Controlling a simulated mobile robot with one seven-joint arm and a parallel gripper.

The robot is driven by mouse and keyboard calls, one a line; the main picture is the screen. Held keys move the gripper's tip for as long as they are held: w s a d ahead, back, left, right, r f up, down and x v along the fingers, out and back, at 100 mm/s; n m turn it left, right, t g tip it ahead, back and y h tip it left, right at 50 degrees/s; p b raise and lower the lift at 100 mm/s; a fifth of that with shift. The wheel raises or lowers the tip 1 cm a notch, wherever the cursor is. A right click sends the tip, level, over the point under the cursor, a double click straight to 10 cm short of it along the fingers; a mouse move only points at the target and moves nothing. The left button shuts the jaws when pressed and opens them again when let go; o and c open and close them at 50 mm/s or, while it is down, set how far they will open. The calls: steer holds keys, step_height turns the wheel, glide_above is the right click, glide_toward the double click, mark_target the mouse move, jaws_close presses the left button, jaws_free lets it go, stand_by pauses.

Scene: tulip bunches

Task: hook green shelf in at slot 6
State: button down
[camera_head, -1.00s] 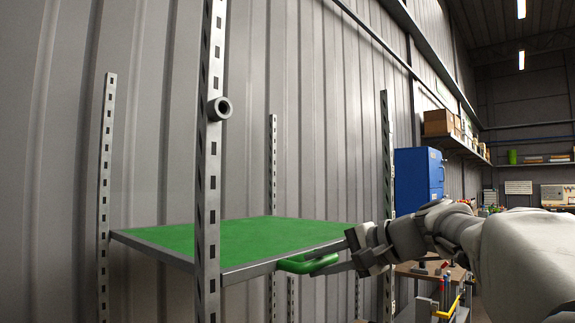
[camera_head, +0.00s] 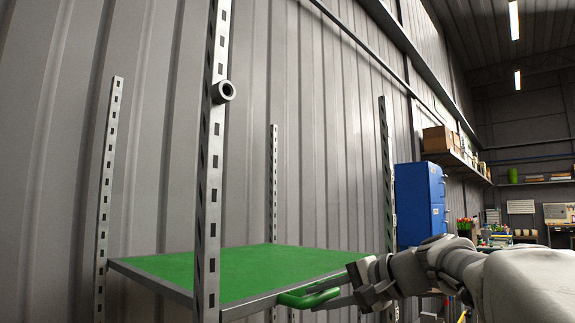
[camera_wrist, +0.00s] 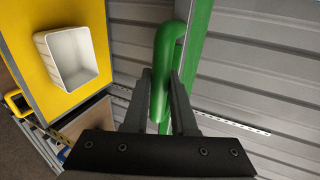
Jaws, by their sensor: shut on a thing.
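The green shelf (camera_head: 235,268), a green panel in a grey metal frame, lies roughly level between slotted uprights in the head view. A green handle (camera_head: 308,299) sticks out from its near right edge. My gripper (camera_head: 347,296) is shut on this handle; in the wrist view the fingers (camera_wrist: 160,100) close around the green handle (camera_wrist: 163,75). The near slotted upright (camera_head: 211,165) stands in front of the shelf, and others stand at the far left (camera_head: 107,180) and back (camera_head: 273,190). I see no slot numbers, and cannot tell whether the shelf's corners are hooked in.
A round grey knob (camera_head: 223,92) sits on the near upright above the shelf. A blue cabinet (camera_head: 420,203) stands behind my arm. In the wrist view, a white bin (camera_wrist: 73,57) sits on a yellow surface (camera_wrist: 30,20). The corrugated wall is behind the rack.

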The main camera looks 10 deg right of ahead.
steer(key=shift+r, duration=0.2)
step_height(320, 180, down, 8)
steer(key=b, duration=0.7)
steer(key=shift+c, duration=2)
jaws_free()
steer(key=shift+r, duration=0.1)
steer(key=p+v, duration=0.1)
steer(key=v, duration=0.7)
